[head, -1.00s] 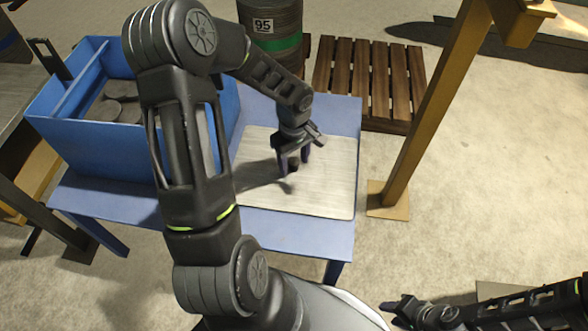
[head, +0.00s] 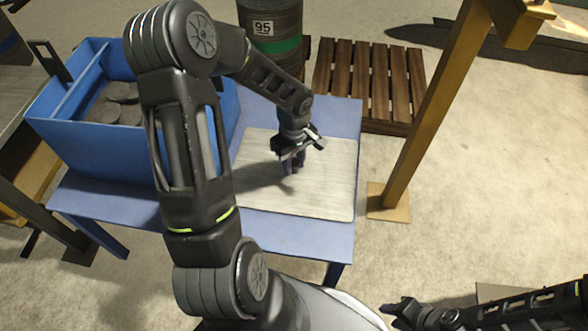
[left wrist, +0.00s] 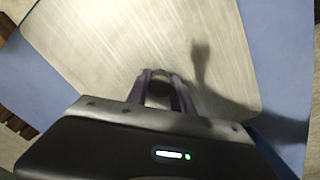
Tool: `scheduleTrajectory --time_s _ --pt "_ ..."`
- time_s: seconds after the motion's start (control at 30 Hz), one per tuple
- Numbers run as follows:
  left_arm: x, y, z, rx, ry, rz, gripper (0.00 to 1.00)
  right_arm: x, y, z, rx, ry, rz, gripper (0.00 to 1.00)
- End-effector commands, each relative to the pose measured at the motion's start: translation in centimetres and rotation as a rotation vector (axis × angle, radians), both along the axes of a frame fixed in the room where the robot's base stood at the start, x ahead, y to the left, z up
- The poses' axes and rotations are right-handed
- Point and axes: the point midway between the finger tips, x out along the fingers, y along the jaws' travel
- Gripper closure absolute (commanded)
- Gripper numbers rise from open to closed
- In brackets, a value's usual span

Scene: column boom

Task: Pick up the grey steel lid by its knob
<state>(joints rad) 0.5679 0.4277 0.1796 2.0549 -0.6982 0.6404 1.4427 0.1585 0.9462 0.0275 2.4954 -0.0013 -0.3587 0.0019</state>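The grey steel lid (head: 325,190) is a flat, brushed, rectangular plate lying on the blue table (head: 300,233). It fills much of the left wrist view (left wrist: 105,45). My left gripper (head: 293,168) points down over the middle of the lid. In the left wrist view its two fingers (left wrist: 161,78) are closed in on either side of the small dark knob (left wrist: 160,86), which is partly hidden between them. The lid looks flat on the table. My right gripper (head: 396,312) is at the bottom right, far from the lid; its opening is unclear.
A blue divided crate (head: 105,160) with several grey discs stands on the table, left of the lid. A drum (head: 272,25) marked 95 and a wooden pallet (head: 370,75) are behind the table. A yellow post (head: 430,110) stands close to its right.

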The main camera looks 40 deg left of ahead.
Motion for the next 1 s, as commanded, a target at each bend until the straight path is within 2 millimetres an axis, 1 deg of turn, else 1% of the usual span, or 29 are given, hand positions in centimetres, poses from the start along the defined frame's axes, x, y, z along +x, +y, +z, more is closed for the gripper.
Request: scheduleTrajectory --time_s 0.03,0.3,0.87,1.0 --pt "0.0 0.0 0.0 0.0 0.0 0.0 0.78 0.0 0.0 0.0 0.0 0.0 0.0 0.64" --pt "0.0 0.0 0.0 0.0 0.0 0.0 1.0 0.0 0.0 0.0 0.0 0.0 0.0 0.64" --pt "0.14 0.02 0.17 0.001 -0.003 0.0 1.0 0.0 0.0 0.05 0.0 0.0 0.0 0.64" --pt "0.17 0.04 0.71 0.002 -0.005 -0.001 1.0 0.0 0.0 0.24 0.0 0.0 0.0 0.64"
